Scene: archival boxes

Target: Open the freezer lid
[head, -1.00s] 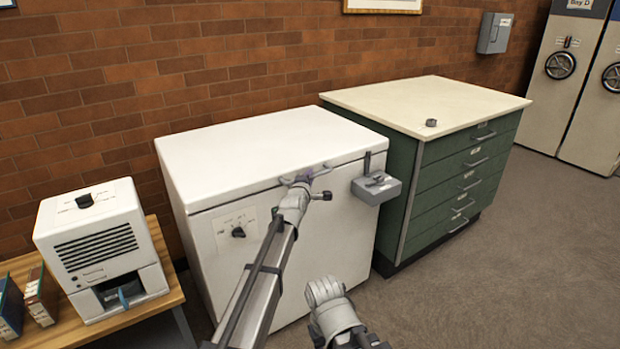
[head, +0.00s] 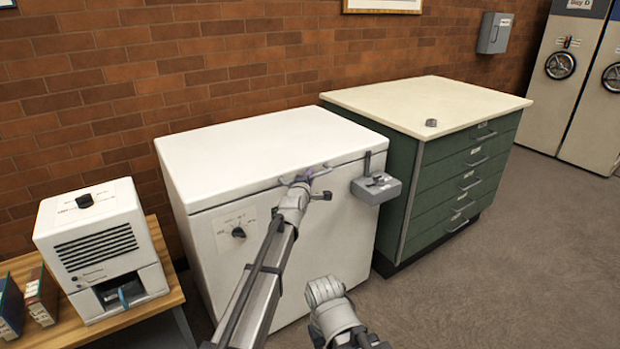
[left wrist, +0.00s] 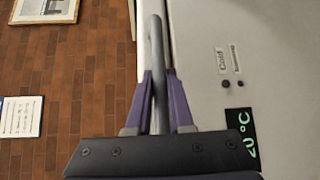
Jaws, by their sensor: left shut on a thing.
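The white chest freezer (head: 305,250) stands against the brick wall, its lid (head: 262,150) down in the head view. A grey bar handle (head: 322,169) sits at the lid's front edge. My left gripper (head: 302,180) is at this handle. In the left wrist view its purple fingers (left wrist: 160,100) are shut on the grey handle bar (left wrist: 157,45), one on each side. The freezer front (left wrist: 215,50) fills the right of that view, with a green temperature display (left wrist: 241,132). My right arm shows low in the head view, but I cannot make out its gripper's fingers.
A grey latch box (head: 376,188) is on the freezer's front right. A green drawer cabinet (head: 455,180) stands close on the right. A white device (head: 100,245) sits on a wooden table (head: 160,300) at left. Floor at right is clear.

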